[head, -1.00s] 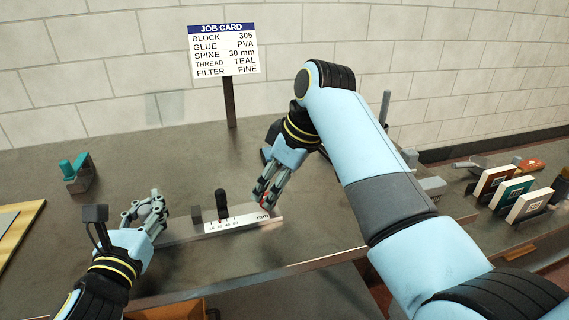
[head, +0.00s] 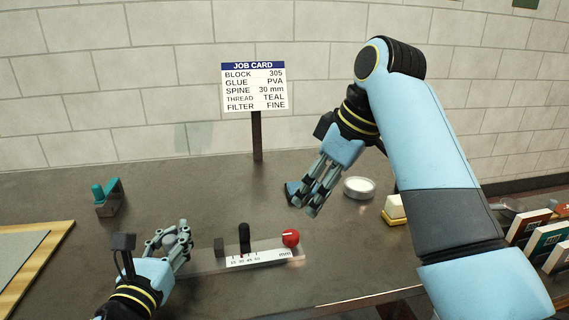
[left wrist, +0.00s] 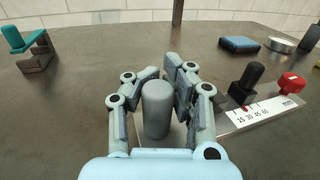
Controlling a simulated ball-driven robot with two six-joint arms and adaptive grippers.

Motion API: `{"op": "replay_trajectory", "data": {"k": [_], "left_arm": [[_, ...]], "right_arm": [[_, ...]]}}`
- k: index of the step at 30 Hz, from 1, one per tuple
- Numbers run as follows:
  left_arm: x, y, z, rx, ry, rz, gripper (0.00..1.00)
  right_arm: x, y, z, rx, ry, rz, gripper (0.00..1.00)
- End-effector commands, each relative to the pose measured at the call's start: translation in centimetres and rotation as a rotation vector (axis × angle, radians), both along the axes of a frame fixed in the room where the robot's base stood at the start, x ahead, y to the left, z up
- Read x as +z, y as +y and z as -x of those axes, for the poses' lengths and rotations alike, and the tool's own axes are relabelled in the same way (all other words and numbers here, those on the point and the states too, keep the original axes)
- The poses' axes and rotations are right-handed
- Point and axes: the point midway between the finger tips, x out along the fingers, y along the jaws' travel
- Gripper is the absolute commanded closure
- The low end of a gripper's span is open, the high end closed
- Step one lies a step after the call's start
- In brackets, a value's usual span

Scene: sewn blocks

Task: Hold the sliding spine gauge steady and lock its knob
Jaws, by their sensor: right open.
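The sliding spine gauge (head: 258,258) lies on the bench, with a white scale, a grey block, a black slider (head: 244,238) and a red knob (head: 291,238) at its right end. The knob bears a white mark. A small red pointer (left wrist: 243,108) sits near the low numbers; its exact reading is too small to tell. My left gripper (head: 178,240) is curled around the upright grey post (left wrist: 157,108) at the gauge's left end. My right gripper (head: 315,205) is open and empty, above and right of the knob, apart from it.
A job card (head: 254,86) reads spine 30 mm. Behind my right gripper are a blue block (left wrist: 239,44) and a round white-topped dish (head: 359,187). A teal-topped tool (head: 107,197) stands left, near a wood-edged board (head: 50,250). Books (head: 545,240) stand far right.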

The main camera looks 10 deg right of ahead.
Motion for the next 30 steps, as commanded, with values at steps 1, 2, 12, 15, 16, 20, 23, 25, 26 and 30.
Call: {"op": "replay_trajectory", "data": {"k": [1,2,12,15,16,20,23,25,26,30], "left_arm": [[0.0,0.0,0.0,0.000,0.000,0.000,0.81],[0.0,0.0,0.0,0.000,0.000,0.000,0.77],[0.0,0.0,0.0,0.000,0.000,0.000,0.61],[0.0,0.1,0.3,0.000,0.000,-0.001,0.61],[0.0,0.2,0.6,0.000,0.000,-0.001,0.61],[-0.2,0.8,2.6,0.001,0.003,-0.002,0.61],[-0.2,1.4,4.8,0.001,0.004,-0.002,0.61],[-0.1,1.8,6.4,0.000,0.003,-0.002,0.61],[-0.1,2.0,7.0,0.000,0.003,-0.002,0.61],[-0.1,2.8,9.5,0.000,0.002,-0.001,0.61]], "right_arm": [[0.0,0.0,0.0,0.000,0.000,0.000,0.45],[0.0,0.0,0.0,0.000,0.000,0.000,0.45],[0.0,0.0,0.0,0.000,0.000,0.000,0.45],[0.0,0.0,0.0,0.000,0.000,0.000,0.45],[0.0,0.0,0.0,0.000,0.000,0.000,0.45],[0.0,0.0,0.0,0.000,0.000,0.000,0.45],[0.0,0.0,0.0,0.000,0.000,0.000,0.45],[0.0,0.0,0.0,0.000,0.000,0.000,0.45],[0.0,0.0,0.0,0.000,0.000,0.000,0.45],[0.0,0.0,0.0,0.000,0.000,0.000,0.45]]}}
